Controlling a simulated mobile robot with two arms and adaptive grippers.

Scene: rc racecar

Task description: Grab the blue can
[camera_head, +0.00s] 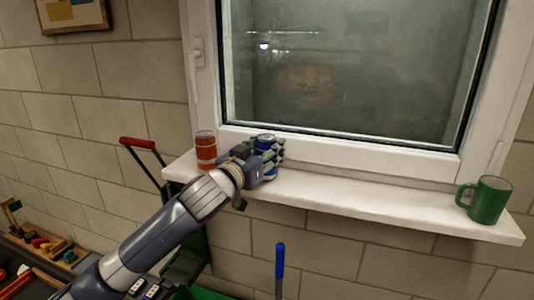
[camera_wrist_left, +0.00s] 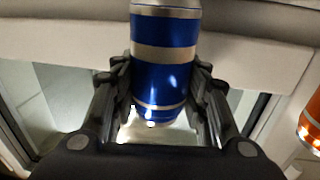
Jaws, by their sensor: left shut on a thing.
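The blue can (camera_head: 265,143) stands on the white windowsill, partly hidden by my left gripper (camera_head: 266,158). In the left wrist view the blue can (camera_wrist_left: 165,62), with silver bands, sits between the two dark fingers of my left gripper (camera_wrist_left: 166,90). The fingers are shut on its sides. I cannot tell whether its base touches the sill. My right gripper is in neither view.
A red-orange can (camera_head: 206,150) stands on the windowsill (camera_head: 370,195), just left of my left gripper. A green mug (camera_head: 490,200) stands at the sill's right end. The sill between is clear. The window rises behind.

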